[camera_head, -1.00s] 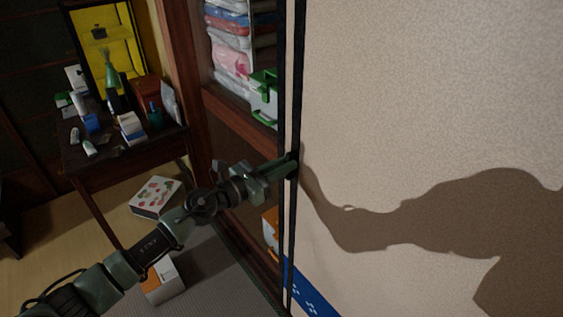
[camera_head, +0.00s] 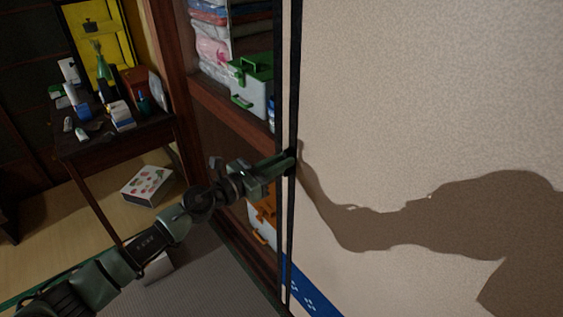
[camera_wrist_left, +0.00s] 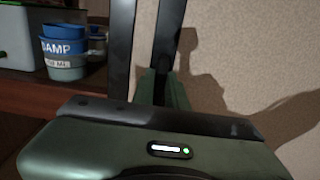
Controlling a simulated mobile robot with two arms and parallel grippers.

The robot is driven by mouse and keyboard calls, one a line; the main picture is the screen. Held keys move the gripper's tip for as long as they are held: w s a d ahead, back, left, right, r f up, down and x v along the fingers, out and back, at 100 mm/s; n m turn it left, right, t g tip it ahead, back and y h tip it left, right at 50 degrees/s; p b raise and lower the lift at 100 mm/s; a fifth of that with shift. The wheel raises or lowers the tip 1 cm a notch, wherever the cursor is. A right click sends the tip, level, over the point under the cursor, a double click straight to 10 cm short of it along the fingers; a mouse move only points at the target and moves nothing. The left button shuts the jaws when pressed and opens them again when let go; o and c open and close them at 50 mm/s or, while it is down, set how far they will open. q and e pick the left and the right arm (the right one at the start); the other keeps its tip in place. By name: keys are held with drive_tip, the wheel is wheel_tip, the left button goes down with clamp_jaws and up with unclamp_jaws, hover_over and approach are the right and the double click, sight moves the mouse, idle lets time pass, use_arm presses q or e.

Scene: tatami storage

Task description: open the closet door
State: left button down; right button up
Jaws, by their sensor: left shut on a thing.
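The closet door (camera_head: 420,110) is a pale sliding panel with a dark edge frame and a blue patterned band low down. It fills the right of the head view and also shows in the left wrist view (camera_wrist_left: 255,50). The closet stands partly open to its left. My left gripper (camera_head: 291,157) is at the door's dark edge, shut on it; the fingertips are partly hidden. In the left wrist view the gripper (camera_wrist_left: 160,88) reaches to the dark edge frame. My right gripper is not in view; an arm-shaped shadow lies on the door.
Inside the closet are a shelf (camera_head: 225,105) with bagged bedding (camera_head: 215,50), a white-and-green box (camera_head: 252,85) and blue cups (camera_wrist_left: 64,52). An orange-and-white box (camera_head: 262,222) sits below. A cluttered small table (camera_head: 110,143) and a patterned box (camera_head: 147,187) stand at left.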

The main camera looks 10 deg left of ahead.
use_arm(q)
drive_tip(key=c, duration=1.4)
unclamp_jaws()
drive_tip(key=shift+c, duration=0.2)
drive_tip(key=b+v, duration=0.2)
drive_tip(key=v, duration=0.5)
drive_tip(key=shift+s+a, duration=0.25)
drive_tip(key=shift+s, duration=0.05)
